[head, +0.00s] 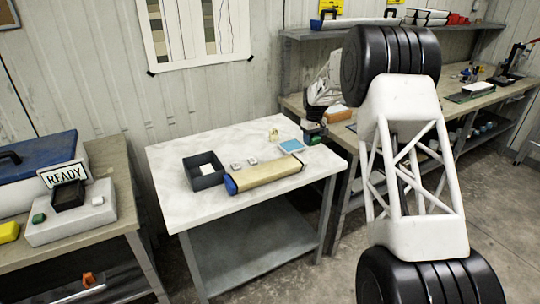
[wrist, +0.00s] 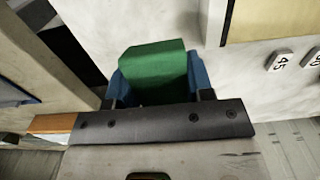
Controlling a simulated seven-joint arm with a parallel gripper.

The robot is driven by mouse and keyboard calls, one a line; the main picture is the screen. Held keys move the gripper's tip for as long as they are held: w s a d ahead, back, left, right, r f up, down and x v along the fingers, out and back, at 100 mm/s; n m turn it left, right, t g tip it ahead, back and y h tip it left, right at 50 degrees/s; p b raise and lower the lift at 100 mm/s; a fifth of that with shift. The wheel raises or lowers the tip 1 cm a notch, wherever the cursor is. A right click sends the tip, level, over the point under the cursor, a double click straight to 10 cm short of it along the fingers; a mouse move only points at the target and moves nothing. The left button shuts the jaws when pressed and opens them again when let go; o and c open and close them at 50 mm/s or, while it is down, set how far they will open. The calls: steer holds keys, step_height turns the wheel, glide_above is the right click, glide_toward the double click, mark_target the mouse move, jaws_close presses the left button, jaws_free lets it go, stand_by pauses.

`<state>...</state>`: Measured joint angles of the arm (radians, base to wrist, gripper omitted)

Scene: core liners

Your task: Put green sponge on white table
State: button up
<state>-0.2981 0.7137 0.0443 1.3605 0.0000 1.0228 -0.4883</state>
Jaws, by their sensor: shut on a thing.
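The green sponge (wrist: 152,62) is held between the blue fingertips of my gripper (wrist: 156,82) in the wrist view. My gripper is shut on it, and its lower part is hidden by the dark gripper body. In the head view the sponge (head: 313,127) shows small and dark green at the back right corner of the white table (head: 180,206). The tabletop lies behind the sponge in the wrist view. I cannot tell whether the sponge touches it.
On the table are a black tray (head: 204,172), two number tags (head: 237,165), a tan core liner (head: 268,173) with a blue end, and a light-blue square (head: 292,146). A workbench (head: 480,100) stands to the right. The table's front left is clear.

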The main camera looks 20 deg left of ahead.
glide_above(310, 162)
steer(key=shift+s+f, duration=0.1)
steer(key=shift+f, duration=2.8)
steer(key=shift+f, duration=1.85)
steer(key=shift+f, duration=0.2)
steer(key=o, duration=0.8)
steer(key=shift+o, duration=0.2)
steer(key=shift+r, duration=0.2)
step_height(310, 162, up, 12)
steer(key=shift+f, duration=0.1)
